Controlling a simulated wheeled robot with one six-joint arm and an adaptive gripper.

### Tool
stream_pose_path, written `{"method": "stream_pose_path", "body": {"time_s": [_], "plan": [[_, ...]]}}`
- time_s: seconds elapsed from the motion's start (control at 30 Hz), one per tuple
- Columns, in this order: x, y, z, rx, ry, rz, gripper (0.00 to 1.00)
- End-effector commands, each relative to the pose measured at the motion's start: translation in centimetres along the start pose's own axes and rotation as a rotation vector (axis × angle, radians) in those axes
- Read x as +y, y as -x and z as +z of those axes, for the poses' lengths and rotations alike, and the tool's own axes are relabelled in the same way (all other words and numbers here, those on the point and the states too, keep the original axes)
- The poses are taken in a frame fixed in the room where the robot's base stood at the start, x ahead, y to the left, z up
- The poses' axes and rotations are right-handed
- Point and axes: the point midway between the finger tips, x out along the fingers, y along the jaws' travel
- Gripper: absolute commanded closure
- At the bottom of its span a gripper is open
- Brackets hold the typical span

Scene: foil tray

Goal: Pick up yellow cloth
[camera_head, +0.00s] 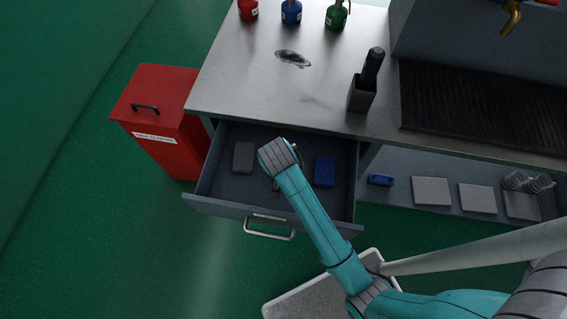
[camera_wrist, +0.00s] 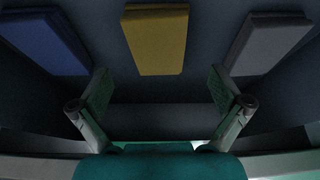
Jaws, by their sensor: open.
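The yellow cloth (camera_wrist: 157,42) shows in the wrist view as a flat folded block in the drawer, at the top centre. It lies between the blue cloth (camera_wrist: 45,42) on the left and the grey cloth (camera_wrist: 265,43) on the right. My gripper (camera_wrist: 159,86) is open and empty, with its fingers spread apart below the yellow cloth in the picture. In the head view my wrist is over the open drawer (camera_head: 214,204) and hides the yellow cloth. The blue cloth (camera_head: 324,170) and grey cloth (camera_head: 243,157) show there on either side of my arm.
The steel workbench (camera_head: 230,92) overhangs the drawer's back. A red bin (camera_head: 165,140) stands close to the drawer's left. A dark container (camera_head: 362,95) and several coloured cans stand on the bench, near a dark spill (camera_head: 292,58). Grey pads (camera_head: 431,191) lie on a lower shelf.

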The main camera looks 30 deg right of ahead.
Motion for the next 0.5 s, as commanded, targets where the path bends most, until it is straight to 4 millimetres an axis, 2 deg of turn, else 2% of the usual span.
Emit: {"method": "stream_pose_path", "body": {"time_s": [0.3,0.5], "plan": [[0.2,-4.1,0.1,-0.001,0.000,0.000,0.00],[0.2,-4.9,0.1,0.000,0.000,-0.001,0.00]]}}
